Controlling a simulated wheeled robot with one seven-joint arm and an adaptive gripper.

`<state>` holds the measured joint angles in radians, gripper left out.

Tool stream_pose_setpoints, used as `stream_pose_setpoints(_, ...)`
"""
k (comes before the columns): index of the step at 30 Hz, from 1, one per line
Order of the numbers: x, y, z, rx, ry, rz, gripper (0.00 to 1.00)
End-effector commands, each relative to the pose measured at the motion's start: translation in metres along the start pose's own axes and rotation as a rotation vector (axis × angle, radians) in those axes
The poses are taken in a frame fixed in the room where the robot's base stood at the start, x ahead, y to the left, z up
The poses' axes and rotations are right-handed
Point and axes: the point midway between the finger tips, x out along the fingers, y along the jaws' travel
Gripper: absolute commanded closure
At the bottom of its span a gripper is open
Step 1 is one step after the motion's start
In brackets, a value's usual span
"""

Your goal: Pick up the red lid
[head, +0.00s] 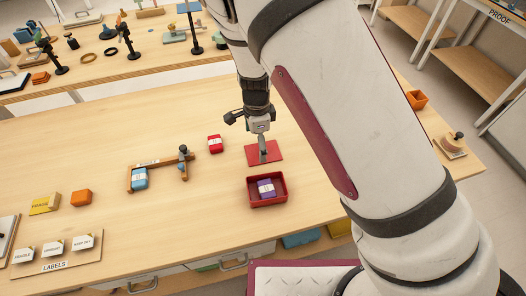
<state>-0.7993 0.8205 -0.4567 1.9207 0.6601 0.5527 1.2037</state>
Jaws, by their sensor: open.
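The red lid (275,157) is a flat red square lying on the wooden table, with a grey upright piece at its middle that looks like a handle. My gripper (257,126) is open, pointing down just above the lid. I cannot tell whether its fingers touch the handle. Just in front of the lid stands an open red box (268,204), with a purple block (266,188) with a white label inside it.
A small red block (215,144) lies left of the lid. Farther left are a wooden frame (159,161) with a blue block (139,178), an orange block (82,198), a yellow block (44,203) and a labels board (58,255). An orange bin (416,99) stands at right.

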Motion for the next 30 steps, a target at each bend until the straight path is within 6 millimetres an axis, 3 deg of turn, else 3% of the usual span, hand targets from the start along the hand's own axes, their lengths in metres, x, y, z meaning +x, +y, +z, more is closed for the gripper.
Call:
stream_pose_setpoints(6, 0.029, 0.000, 0.000, 0.002, 0.000, 0.003, 0.08)
stream_pose_setpoints(15, 0.034, -0.001, 0.000, 0.000, -0.001, 0.000, 0.08)
stream_pose_setpoints(17, 0.034, -0.001, 0.000, 0.000, -0.001, 0.001, 0.20)
stream_pose_setpoints(27, 0.034, 0.000, 0.000, 0.000, 0.000, 0.002, 0.97)
stream_pose_setpoints(30, 0.035, 0.000, 0.000, 0.000, 0.000, 0.003, 1.00)
